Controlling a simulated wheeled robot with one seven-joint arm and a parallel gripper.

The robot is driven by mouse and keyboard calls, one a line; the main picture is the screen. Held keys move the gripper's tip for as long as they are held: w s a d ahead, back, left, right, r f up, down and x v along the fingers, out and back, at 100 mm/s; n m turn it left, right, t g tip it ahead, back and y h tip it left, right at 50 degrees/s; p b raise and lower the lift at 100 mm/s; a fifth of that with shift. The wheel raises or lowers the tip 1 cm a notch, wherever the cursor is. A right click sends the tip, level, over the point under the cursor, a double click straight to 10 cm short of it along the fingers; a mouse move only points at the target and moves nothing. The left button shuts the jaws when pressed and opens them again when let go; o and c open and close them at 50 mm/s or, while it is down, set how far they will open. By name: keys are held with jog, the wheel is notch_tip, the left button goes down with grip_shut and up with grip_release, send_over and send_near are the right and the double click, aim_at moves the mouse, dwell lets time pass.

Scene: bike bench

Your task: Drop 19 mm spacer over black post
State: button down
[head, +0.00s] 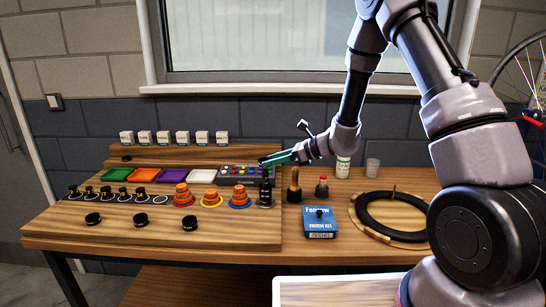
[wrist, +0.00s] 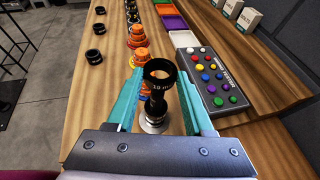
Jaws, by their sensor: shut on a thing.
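My gripper (wrist: 160,76) has teal fingers closed on the black 19 mm spacer (wrist: 150,84), a ring with pale lettering on its side. The ring is held between the fingertips, its opening facing up. The black post (wrist: 155,106) stands upright on a round silvery base (wrist: 153,124) just below the ring in the wrist view. In the head view my gripper (head: 268,161) is above the black post (head: 266,190) at the right end of the board.
Orange ring stacks (head: 239,197) stand left of the post. A button panel (head: 240,174) lies behind it. A dark bottle (head: 294,185), a red-capped bottle (head: 321,188) and a blue kit box (head: 319,222) are to the right. Loose black rings (head: 140,221) lie at the front left.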

jog(key=shift+f, duration=3.6)
jog(key=shift+f, duration=0.1)
jog(key=shift+c, duration=1)
grip_release()
jog(key=v, duration=1)
jog(key=shift+d, duration=0.4)
jog(key=shift+s, duration=0.1)
jog(key=shift+r, duration=0.2)
